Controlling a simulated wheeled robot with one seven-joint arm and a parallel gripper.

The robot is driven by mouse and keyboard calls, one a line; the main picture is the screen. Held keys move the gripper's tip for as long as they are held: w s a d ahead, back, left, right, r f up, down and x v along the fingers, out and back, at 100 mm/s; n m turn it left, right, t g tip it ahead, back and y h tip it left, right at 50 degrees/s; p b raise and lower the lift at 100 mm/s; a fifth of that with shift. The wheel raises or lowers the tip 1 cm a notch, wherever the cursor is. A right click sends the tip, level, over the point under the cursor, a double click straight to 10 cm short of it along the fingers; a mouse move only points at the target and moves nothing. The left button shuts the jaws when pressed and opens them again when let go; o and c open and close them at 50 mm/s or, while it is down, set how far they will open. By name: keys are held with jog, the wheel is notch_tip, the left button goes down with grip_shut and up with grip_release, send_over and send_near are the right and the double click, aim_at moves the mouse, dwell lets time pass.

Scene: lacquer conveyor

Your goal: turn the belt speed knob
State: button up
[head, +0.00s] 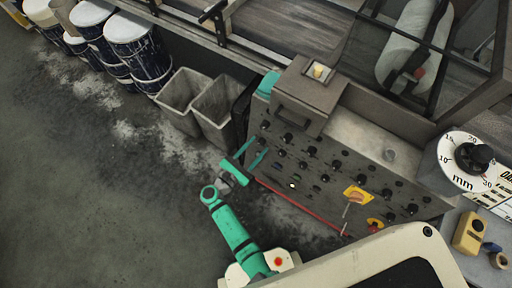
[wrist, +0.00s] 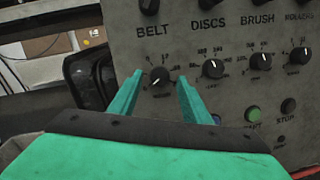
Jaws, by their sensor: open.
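The belt speed knob (wrist: 159,77) is a black dial with a white pointer line and a printed scale, below the word BELT on the grey control panel (wrist: 235,95). The line points to the lower left. My gripper (wrist: 160,75) is open, with one teal finger on each side of the knob in the wrist view. I cannot tell whether either finger touches it. In the head view my gripper (head: 252,153) is at the left end of the panel (head: 352,166). The knob is too small to pick out there.
Further dials for DISCS (wrist: 213,69), BRUSH (wrist: 261,62) and ROLLERS (wrist: 299,56) stand to the right. A green button (wrist: 253,114) is below them. Grey bins (head: 183,96) stand left of the panel, and a red rod (head: 300,205) runs along its lower edge.

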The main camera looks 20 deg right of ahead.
jog(key=shift+d, duration=0.1)
jog(key=c, duration=1.1)
jog(key=shift+o, duration=0.2)
jog(key=shift+m, duration=0.5)
jog(key=m+g, duration=0.1)
jog(key=m, duration=0.4)
jog(key=shift+w+r, duration=0.1)
jog(key=shift+w, duration=0.05)
jog(key=m+g, duration=0.1)
jog(key=m, duration=0.4)
jog(key=shift+r+y, duration=0.15)
jog(key=shift+y, duration=0.25)
jog(key=m+y, duration=0.1)
jog(key=m, duration=0.3)
jog(key=shift+r+m+g, duration=0.15)
jog(key=shift+m+g, duration=0.15)
jog(key=m, duration=0.4)
jog(key=shift+r+y, duration=0.1)
jog(key=shift+y, duration=0.3)
jog(key=shift+m, duration=0.3)
